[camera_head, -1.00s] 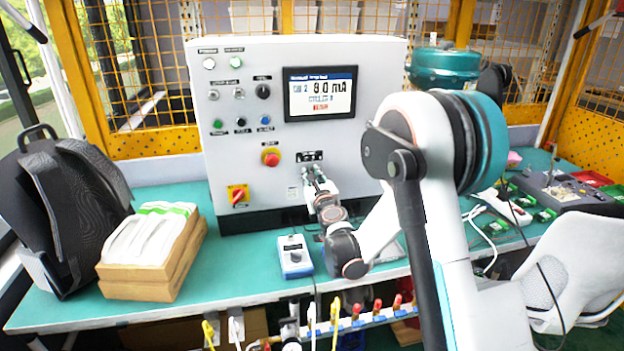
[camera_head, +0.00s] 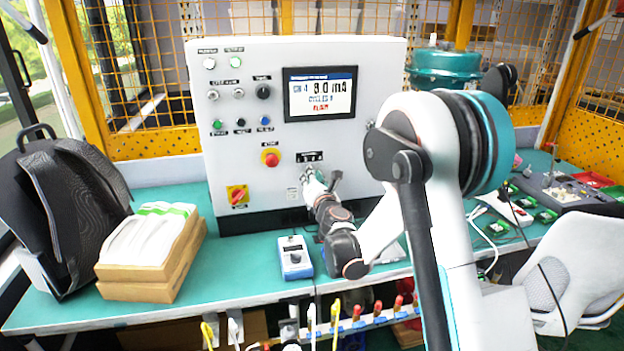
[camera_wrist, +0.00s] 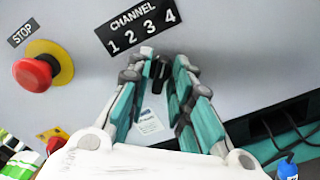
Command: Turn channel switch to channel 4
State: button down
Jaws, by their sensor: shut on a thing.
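The channel switch (camera_wrist: 156,71) is a dark knob below the black label marked CHANNEL 1 2 3 4 (camera_wrist: 138,27) in the wrist view. My gripper (camera_wrist: 161,62) has its teal-padded fingers on both sides of the knob and is shut on it. The fingertips hide much of the knob, so its pointer is hard to read. In the head view my gripper (camera_head: 315,178) is against the panel front just below the channel label (camera_head: 310,157), and the knob is hidden.
A red stop button (camera_head: 271,158) sits left of my gripper, and a red-yellow rotary switch (camera_head: 238,196) is lower left. A blue handheld meter (camera_head: 295,257) lies on the teal bench below. Cardboard trays (camera_head: 150,270) and a black backpack (camera_head: 75,205) stand at left.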

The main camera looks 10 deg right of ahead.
jog(key=shift+m, duration=0.6)
jog(key=c, duration=1.7)
grip_release()
jog(key=s, duration=1.2)
